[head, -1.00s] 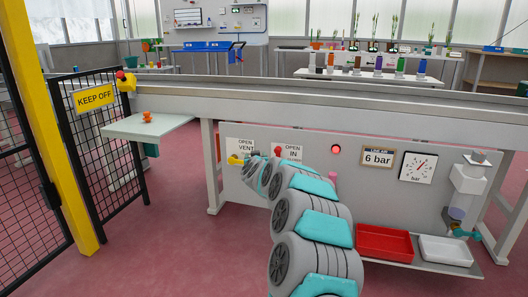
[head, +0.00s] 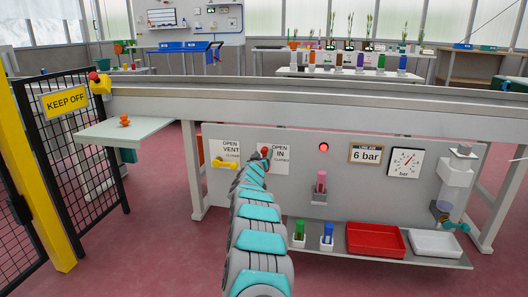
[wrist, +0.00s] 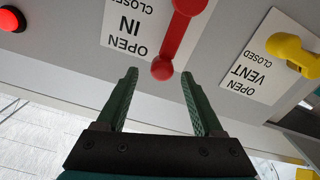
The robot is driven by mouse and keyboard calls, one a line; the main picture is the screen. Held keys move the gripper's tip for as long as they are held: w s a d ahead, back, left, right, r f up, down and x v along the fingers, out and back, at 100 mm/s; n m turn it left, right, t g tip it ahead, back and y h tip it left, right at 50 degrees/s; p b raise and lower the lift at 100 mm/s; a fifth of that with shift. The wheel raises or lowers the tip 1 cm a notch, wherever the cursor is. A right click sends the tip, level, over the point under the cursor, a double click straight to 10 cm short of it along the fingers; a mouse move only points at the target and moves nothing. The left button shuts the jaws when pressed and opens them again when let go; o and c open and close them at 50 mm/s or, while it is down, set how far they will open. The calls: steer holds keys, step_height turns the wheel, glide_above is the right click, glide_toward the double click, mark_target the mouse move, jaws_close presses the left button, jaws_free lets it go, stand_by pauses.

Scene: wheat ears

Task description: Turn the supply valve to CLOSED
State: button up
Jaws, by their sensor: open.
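The supply valve is the red handle (wrist: 176,40) beside the white IN sign (wrist: 140,25), whose words read OPEN and CLOSED. In the wrist view, which is upside down, the handle's round end lies by the word OPEN. In the head view a bit of the red handle (head: 265,152) shows at the upper left of the IN sign (head: 281,155). My gripper (wrist: 160,76) is open, with its green fingers either side of the handle's round end and just short of it. No contact shows. In the head view my arm hides the gripper and most of the handle.
A yellow vent handle (head: 224,164) sits left of the supply valve. A red lamp (head: 323,147), a 6 bar sign (head: 371,154) and a gauge (head: 405,162) are to the right. A red tray (head: 376,240) and white tray (head: 435,244) lie on the low shelf.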

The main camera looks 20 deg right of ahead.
mark_target(263, 151)
steer(key=shift+w+d, duration=0.35)
steer(key=shift+w, duration=0.3)
steer(key=shift+w+d+r+p, duration=0.15)
steer(key=shift+w+d+p, duration=0.25)
steer(key=shift+w+d, duration=0.3)
steer(key=shift+w, duration=0.45)
steer(key=shift+c, duration=0.2)
jaws_close()
